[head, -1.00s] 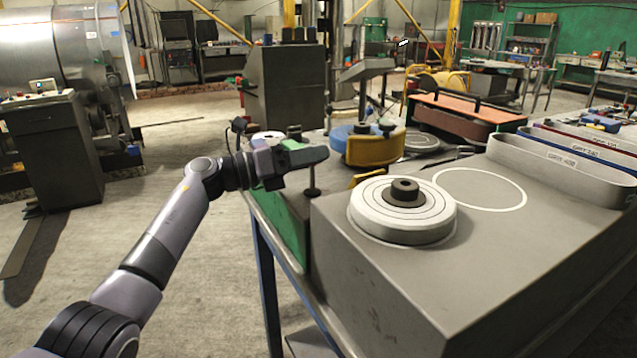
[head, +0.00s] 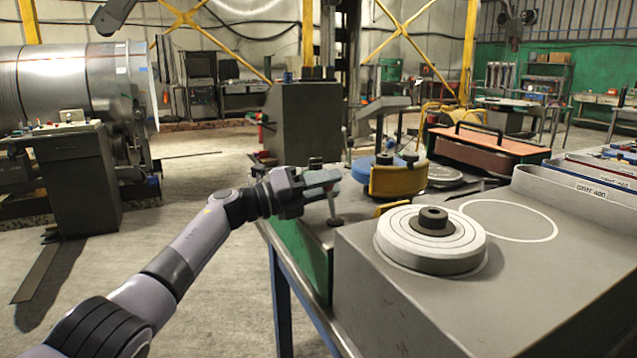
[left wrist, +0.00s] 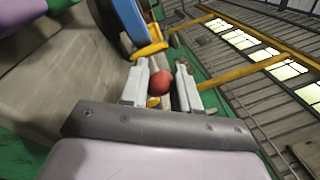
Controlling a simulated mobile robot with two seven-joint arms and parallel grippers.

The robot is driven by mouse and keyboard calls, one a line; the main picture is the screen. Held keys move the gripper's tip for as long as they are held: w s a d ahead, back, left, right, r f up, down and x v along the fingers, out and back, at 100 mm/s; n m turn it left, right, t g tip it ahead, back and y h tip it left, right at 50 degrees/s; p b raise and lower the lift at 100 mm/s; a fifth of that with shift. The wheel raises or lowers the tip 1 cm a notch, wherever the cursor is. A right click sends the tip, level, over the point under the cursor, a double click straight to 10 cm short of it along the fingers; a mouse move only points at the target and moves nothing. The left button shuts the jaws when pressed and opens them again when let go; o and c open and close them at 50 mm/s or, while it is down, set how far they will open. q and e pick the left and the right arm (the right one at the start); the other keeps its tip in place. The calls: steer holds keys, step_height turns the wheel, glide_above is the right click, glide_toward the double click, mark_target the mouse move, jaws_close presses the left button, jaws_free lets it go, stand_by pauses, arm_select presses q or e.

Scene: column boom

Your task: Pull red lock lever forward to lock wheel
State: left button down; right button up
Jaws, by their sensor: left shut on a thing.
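A red ball knob (left wrist: 160,83), the top of the lock lever, sits between the two light grey fingers of my left gripper (left wrist: 161,86) in the left wrist view. The left gripper is shut on it. In the head view my left gripper (head: 328,180) is at the left edge of the bench and hides the knob; a thin lever stem (head: 332,208) shows below the fingers. A blue wheel (head: 363,168) with a yellow guard (head: 398,180) stands just right of the gripper. The blue wheel also shows in the left wrist view (left wrist: 130,18). My right gripper is not in view.
A round grey stepped disc (head: 405,246) lies on the grey housing (head: 390,305) at the front right. An orange-topped box (head: 490,140) stands behind it. A grey machine block (head: 305,122) stands behind the gripper. The floor left of the bench is open.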

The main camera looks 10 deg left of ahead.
arm_select(q)
steer(key=shift+d+f+n, duration=0.1)
steer(key=shift+f+n, duration=0.2)
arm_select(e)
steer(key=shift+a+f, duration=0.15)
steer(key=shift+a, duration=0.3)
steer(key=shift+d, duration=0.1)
arm_select(q)
steer(key=c, duration=1)
jaws_free()
steer(key=shift+o, duration=0.7)
steer(key=shift+r, duration=0.15)
steer(key=shift+v, duration=3.65)
